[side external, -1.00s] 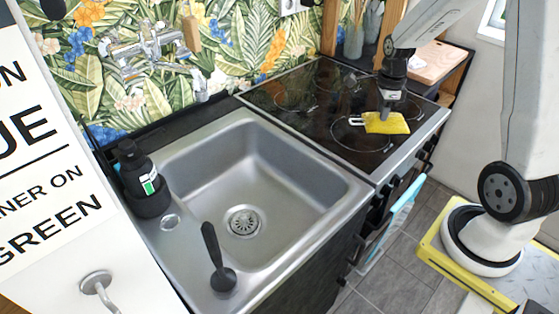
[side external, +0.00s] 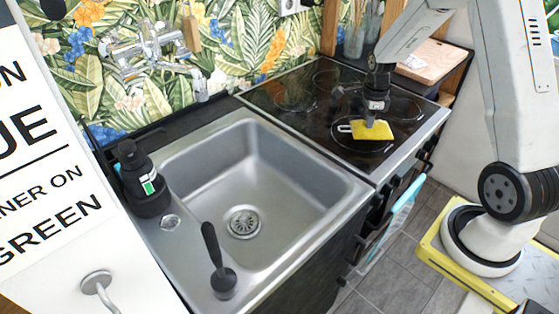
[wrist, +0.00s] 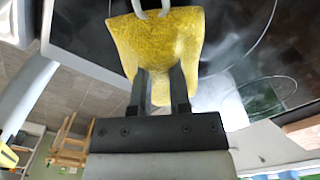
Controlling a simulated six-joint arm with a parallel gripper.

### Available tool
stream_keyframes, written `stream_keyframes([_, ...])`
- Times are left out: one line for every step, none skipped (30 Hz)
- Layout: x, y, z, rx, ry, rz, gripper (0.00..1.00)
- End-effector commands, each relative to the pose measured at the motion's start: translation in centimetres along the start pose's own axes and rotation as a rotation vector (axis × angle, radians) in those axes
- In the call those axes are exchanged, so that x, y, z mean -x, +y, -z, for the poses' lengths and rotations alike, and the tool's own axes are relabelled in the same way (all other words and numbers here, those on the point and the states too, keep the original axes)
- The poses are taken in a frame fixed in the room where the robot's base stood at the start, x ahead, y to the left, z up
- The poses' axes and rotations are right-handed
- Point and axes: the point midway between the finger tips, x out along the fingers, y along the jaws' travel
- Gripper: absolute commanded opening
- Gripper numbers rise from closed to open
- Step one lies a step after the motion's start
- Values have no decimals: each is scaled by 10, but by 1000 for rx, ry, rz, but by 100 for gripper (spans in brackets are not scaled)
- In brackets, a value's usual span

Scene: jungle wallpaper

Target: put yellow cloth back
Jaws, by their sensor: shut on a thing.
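The yellow cloth (side external: 374,131) is over the black glass cooktop (side external: 322,79), near its front. A pale loop or ring shows at the cloth's left side. My gripper (side external: 370,118) is above the cloth and shut on it. In the wrist view the cloth (wrist: 160,42) hangs between the two dark fingers of my gripper (wrist: 161,85), and the pale loop is at the cloth's far edge. I cannot tell whether the cloth touches the glass.
The steel sink (side external: 300,176) is left of the cooktop. A dark brush (side external: 221,270) and a black bottle (side external: 143,180) stand at its left side. A faucet (side external: 150,45) is on the wall. A light blue cloth (side external: 404,205) hangs at the oven front.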

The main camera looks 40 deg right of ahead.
Motion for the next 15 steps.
stream_keyframes([-5, -1, -1, 0, 0, -2, 0])
stream_keyframes([-8, -1, -1, 0, 0, -1, 0])
stream_keyframes([-13, -1, -1, 0, 0, -2, 0])
stream_keyframes([-17, -1, 0, 0, 1, -2, 0])
stream_keyframes([-20, -1, 0, 0, 0, -1, 0])
stream_keyframes([-24, -1, -1, 0, 0, 0, 0])
stream_keyframes([-26, -1, -1, 0, 0, 0, 0])
stream_keyframes([-28, -1, -1, 0, 0, 0, 0])
stream_keyframes([-30, -1, -1, 0, 0, 1, 0])
stream_keyframes([-31, -1, -1, 0, 0, 1, 0])
stream_keyframes([-31, -2, -1, 0, -1, 2, 0])
stream_keyframes([-31, -2, -1, 0, -1, 2, 0])
stream_keyframes([-31, -2, -1, 0, -1, 3, 0])
stream_keyframes([-31, -2, -1, 0, -1, 3, 0])
stream_keyframes([-31, -2, -1, 0, -1, 3, 0])
